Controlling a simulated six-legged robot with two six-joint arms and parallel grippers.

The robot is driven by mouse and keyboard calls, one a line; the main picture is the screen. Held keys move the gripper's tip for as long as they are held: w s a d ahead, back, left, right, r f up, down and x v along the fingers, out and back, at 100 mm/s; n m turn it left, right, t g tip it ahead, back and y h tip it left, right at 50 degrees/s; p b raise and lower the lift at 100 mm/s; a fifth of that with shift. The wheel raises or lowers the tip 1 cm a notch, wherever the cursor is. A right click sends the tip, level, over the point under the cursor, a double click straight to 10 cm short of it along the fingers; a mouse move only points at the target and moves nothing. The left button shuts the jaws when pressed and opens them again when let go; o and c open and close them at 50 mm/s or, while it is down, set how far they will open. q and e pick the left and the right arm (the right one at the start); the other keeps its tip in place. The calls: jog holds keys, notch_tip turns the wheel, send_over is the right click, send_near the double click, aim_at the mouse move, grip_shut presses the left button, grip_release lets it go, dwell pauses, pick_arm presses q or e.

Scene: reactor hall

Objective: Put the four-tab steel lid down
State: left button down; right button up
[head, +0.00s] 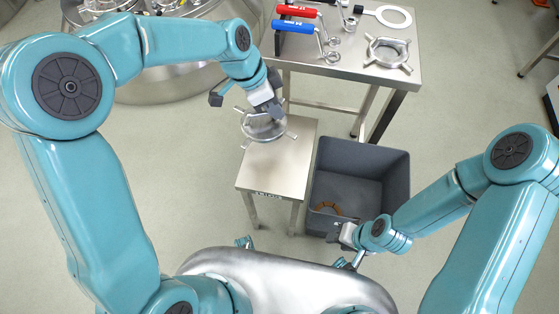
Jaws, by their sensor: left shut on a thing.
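The four-tab steel lid (263,129) is a round steel piece with tabs sticking out around it. My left gripper (266,110) is shut on it from above and partly covers it. The lid is over the far part of a small steel stand (272,171); I cannot tell whether it touches the top. The near part of the stand's top is bare. My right gripper (345,244) is low at the near edge of the grey bin, and its fingers are too small and hidden to read.
A large round vessel (165,88) stands back left.

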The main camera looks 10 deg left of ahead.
pick_arm(q)
jog(key=s+d+r+m+g+b, duration=0.1)
jog(key=s+d+r+m+b, duration=0.15)
jog(key=d+m, duration=0.2)
jog(key=b, duration=0.6)
send_over(286, 161)
jog(key=shift+m, duration=0.35)
notch_tip(286, 161, down, 18)
jog(key=shift+f, duration=0.25)
pick_arm(e)
notch_tip(286, 161, down, 11)
jog(key=shift+d, duration=0.15)
jog(key=shift+s+r, duration=0.1)
pick_arm(q)
jog(key=shift+f, duration=0.1)
jog(key=c, duration=1.1)
grip_release()
